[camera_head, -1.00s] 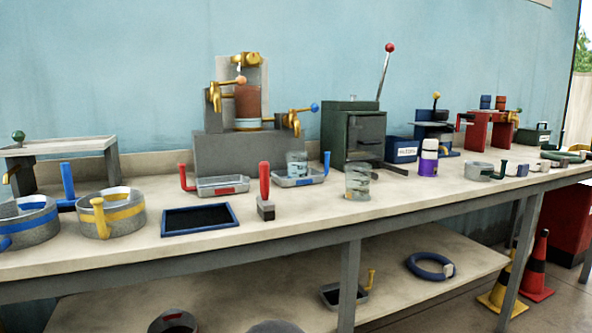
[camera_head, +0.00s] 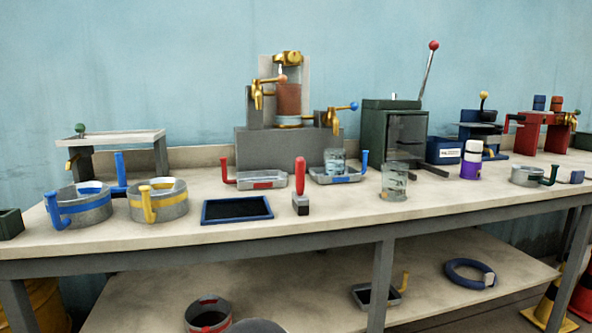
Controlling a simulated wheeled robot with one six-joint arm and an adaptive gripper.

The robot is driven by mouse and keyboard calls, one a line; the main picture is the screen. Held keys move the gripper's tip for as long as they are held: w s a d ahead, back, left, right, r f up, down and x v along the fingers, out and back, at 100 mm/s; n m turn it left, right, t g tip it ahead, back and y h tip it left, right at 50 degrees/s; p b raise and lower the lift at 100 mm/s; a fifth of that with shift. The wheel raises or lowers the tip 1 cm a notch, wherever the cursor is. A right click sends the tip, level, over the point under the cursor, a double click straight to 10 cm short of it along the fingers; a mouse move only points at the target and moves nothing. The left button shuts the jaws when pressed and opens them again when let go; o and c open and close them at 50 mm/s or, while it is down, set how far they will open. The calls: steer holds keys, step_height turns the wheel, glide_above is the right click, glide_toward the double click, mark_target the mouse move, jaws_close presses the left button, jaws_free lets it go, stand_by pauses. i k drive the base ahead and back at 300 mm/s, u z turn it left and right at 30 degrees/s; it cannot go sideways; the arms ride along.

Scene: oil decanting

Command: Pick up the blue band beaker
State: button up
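A clear glass beaker (camera_head: 335,161) stands in a shallow grey tray with a blue handle (camera_head: 350,177), in front of the brass-tapped apparatus. It has a bluish tint, but a blue band is too small to make out clearly. A second clear glass beaker (camera_head: 394,183) stands on the bench to its right, in front of the green press. A grey metal pot with a blue band and blue handle (camera_head: 82,207) stands at the left of the bench. My gripper is not in view.
The long bench (camera_head: 330,220) also bears a yellow-banded pot (camera_head: 170,207), a blue-framed dark tray (camera_head: 237,209), a red-handled stamp (camera_head: 300,196), a red-handled tray (camera_head: 262,180) and a green press (camera_head: 405,135). A lower shelf (camera_head: 290,290) runs beneath.

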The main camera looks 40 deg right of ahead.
mark_target(334, 158)
steer(key=u, duration=2.25)
steer(key=k, duration=2.4)
steer(key=z, duration=1.3)
